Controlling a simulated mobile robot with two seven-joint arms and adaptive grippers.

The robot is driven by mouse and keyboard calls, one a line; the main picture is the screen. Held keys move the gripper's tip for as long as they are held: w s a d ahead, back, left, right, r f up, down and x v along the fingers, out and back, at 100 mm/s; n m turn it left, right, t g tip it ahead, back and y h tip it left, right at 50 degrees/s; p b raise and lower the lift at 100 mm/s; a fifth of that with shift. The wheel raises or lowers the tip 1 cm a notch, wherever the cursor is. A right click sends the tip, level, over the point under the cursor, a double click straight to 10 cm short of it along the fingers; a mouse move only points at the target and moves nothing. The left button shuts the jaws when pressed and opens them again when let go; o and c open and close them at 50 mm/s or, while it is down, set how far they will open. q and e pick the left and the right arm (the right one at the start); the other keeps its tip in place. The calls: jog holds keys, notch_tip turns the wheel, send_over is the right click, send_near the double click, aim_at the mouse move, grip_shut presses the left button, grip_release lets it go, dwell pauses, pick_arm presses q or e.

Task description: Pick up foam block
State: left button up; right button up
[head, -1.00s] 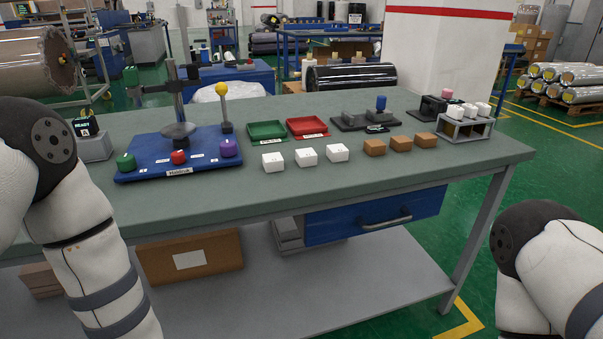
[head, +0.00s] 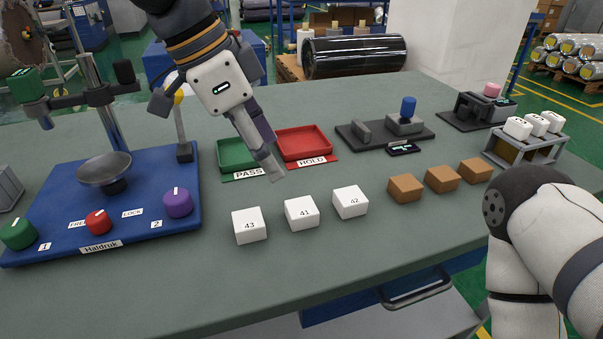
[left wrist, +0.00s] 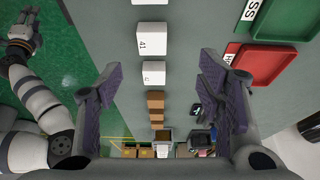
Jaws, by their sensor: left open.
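Three white blocks marked 43 (head: 249,226), 41 (head: 301,213) and 42 (head: 350,202) stand in a row on the table. Three plain brown blocks (head: 405,188) (head: 441,179) (head: 475,171) continue the row to the right. I cannot tell by look which is foam. My left gripper (head: 267,160) is open and empty above the table, near the trays and behind the white blocks. In the left wrist view its fingers (left wrist: 160,88) are wide apart, with block 41 (left wrist: 153,39) and block 42 (left wrist: 153,73) seen beyond them. My right gripper (left wrist: 22,38) shows small at the left there; its jaws are unclear.
A green PASS tray (head: 236,154) and a red HOLD tray (head: 306,144) lie behind the blocks. A blue board (head: 130,226) with knobs and a stand is at left. A rack with white blocks (head: 522,150) stands at right. Table in front is clear.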

aim_at(300, 207)
pick_arm(q)
jog(key=x, duration=0.7)
jog(key=s+x, duration=0.1)
jog(key=x, duration=0.3)
jog(key=shift+d+f+b, duration=0.2)
jog(key=shift+d+b, duration=0.2)
jog(key=c, duration=1)
pick_arm(e)
jog(key=shift+s+f, duration=0.25)
jog(key=shift+s, duration=0.3)
jog(key=shift+s+f, duration=0.2)
jog(key=shift+s, duration=0.3)
